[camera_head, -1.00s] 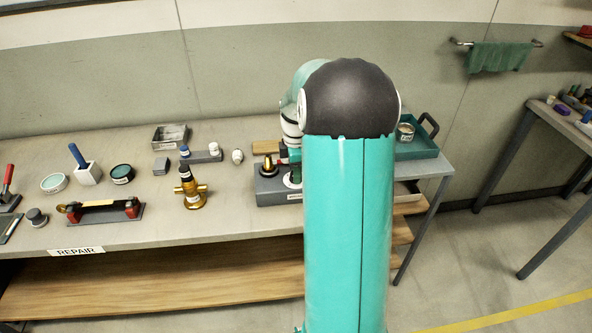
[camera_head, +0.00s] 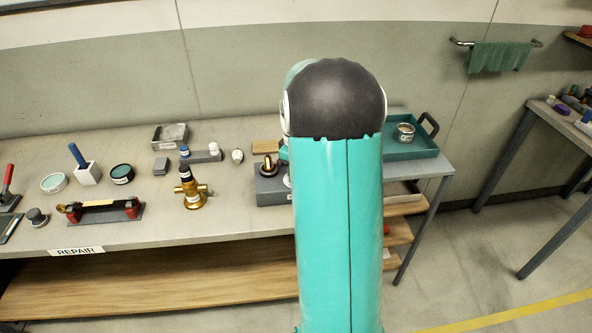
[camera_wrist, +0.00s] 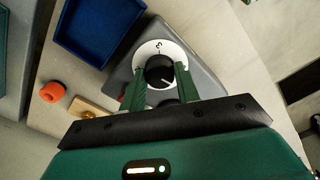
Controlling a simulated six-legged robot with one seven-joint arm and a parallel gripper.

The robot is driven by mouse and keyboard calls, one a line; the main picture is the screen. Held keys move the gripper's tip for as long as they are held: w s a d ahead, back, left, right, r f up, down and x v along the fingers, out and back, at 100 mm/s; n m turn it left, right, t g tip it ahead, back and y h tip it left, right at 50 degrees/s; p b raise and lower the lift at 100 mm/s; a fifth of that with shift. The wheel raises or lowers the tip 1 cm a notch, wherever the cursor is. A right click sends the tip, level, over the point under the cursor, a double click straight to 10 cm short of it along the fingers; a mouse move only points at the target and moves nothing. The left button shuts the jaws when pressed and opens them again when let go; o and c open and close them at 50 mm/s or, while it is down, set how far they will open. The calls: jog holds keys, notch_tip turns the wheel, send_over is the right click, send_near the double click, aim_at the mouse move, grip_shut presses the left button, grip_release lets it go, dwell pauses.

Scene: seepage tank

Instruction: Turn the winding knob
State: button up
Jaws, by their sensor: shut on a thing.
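The winding knob (camera_wrist: 160,70) is black with a pale pointer line, on a round white dial (camera_wrist: 147,53) with a dark mark. The dial is on top of a grey box (camera_wrist: 203,82). My gripper (camera_wrist: 159,78) is shut on the knob, with one green finger on each side of it. In the head view the grey box (camera_head: 268,193) sits at the right part of the bench, partly hidden behind my arm. The knob and my gripper are hidden there.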

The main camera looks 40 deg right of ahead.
jog(key=m, duration=0.4)
jog(key=shift+r+m, duration=0.1)
jog(key=shift+m, duration=0.2)
jog(key=m, duration=0.3)
jog(key=shift+m, duration=0.3)
jog(key=m, duration=0.8)
jog(key=shift+m, duration=0.3)
jog(key=o, duration=0.7)
